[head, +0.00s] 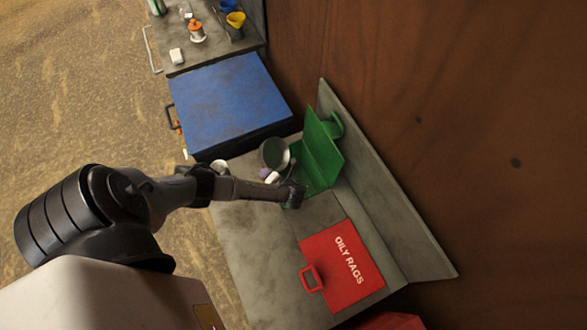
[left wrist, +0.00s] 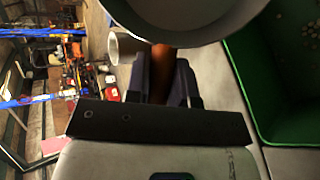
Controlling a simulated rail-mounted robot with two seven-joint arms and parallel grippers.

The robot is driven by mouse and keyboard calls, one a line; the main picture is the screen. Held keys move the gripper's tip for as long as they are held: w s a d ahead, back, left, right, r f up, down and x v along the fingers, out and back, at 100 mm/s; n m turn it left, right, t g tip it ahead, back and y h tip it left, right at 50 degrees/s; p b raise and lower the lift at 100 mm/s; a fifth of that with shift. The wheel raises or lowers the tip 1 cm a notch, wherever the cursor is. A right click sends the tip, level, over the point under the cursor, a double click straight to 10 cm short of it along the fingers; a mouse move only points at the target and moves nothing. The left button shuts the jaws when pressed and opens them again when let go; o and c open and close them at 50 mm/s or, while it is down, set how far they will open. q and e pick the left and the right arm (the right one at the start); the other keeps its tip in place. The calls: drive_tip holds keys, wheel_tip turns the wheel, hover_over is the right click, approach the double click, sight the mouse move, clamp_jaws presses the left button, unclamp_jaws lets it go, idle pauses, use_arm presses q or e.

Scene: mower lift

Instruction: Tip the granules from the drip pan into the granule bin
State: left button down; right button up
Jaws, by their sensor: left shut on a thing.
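My left gripper (head: 292,195) is over the grey bench in the head view. In the left wrist view, its fingers (left wrist: 165,82) are shut around a brown handle (left wrist: 162,58). The handle runs up to a pale round pan, the drip pan (left wrist: 195,15), which is cut off by the frame's top. The drip pan (head: 273,153) shows in the head view as a grey round vessel beside the green granule bin (head: 322,150). I cannot tell whether granules are in the pan. Pale granules (left wrist: 309,30) lie inside the bin (left wrist: 262,85) in the left wrist view. My right gripper is not in view.
A red OILY RAGS box (head: 325,262) stands near the bench's front. A blue box (head: 228,105) is beyond the pan. A white cup (head: 219,167) stands at the bench's left edge. A wooden wall (head: 480,130) rises at right. Bare bench (head: 250,240) lies left of the red box.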

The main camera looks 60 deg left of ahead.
use_arm(q)
drive_tip(key=shift+w, duration=0.1)
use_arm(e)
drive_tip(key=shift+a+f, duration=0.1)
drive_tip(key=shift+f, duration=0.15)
use_arm(q)
drive_tip(key=shift+d+y+b, duration=0.1)
drive_tip(key=shift+y+b, duration=0.2)
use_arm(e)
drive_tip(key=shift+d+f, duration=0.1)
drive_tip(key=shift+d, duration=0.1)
use_arm(q)
drive_tip(key=shift+r, duration=0.15)
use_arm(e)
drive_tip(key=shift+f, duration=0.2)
use_arm(q)
drive_tip(key=shift+w+d+r+y+b, duration=0.1)
drive_tip(key=shift+y+b, duration=0.2)
drive_tip(key=shift+b, duration=0.2)
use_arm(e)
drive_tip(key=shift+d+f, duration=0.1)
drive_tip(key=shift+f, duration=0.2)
